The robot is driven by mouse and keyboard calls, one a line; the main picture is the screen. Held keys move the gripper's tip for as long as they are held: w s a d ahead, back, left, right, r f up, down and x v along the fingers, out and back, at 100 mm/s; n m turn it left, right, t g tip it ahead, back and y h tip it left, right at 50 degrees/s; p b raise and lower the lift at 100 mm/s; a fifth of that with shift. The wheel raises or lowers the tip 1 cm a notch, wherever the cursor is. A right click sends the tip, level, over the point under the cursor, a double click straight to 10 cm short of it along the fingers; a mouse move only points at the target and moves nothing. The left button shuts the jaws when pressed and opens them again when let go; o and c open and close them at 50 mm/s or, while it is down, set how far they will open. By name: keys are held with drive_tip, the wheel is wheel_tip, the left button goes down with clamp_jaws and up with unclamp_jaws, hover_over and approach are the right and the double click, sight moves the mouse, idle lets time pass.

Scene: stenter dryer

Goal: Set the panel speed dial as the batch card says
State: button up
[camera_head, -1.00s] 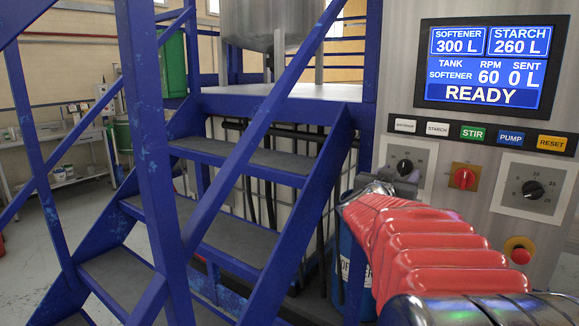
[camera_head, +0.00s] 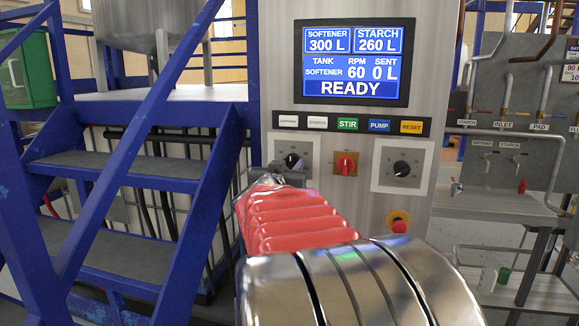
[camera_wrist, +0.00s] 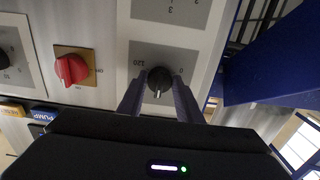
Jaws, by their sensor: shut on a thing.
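My gripper (camera_wrist: 159,98) is shut on the black speed dial (camera_wrist: 160,79), one finger on each side. The wrist view is upside down, and "120" and "0" show beside the dial. In the head view the dial (camera_head: 292,160) is the left one on the panel (camera_head: 330,230), partly behind my gripper (camera_head: 283,172). The screen (camera_head: 352,60) reads softener 300 L, starch 260 L, tank softener, RPM 60, sent 0 L, READY. The batch card (camera_head: 571,72) is cut off at the right edge; only bits such as "90" show.
Right of the dial are a red rotary switch (camera_head: 345,165), another black dial (camera_head: 401,169) and a red stop button (camera_head: 399,224). Above runs a button row (camera_head: 348,124). Blue stairs (camera_head: 110,200) stand at left; pipes and a shelf bench (camera_head: 490,205) at right.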

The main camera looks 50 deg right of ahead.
drive_tip(key=c, duration=0.3)
drive_tip(key=shift+w, duration=0.1)
drive_tip(key=shift+m, duration=0.4)
drive_tip(key=m, duration=0.3)
drive_tip(key=shift+a+m, duration=0.1)
drive_tip(key=shift+m, duration=0.3)
drive_tip(key=m, duration=0.7)
drive_tip(key=shift+w+f, duration=0.1)
drive_tip(key=o, duration=1)
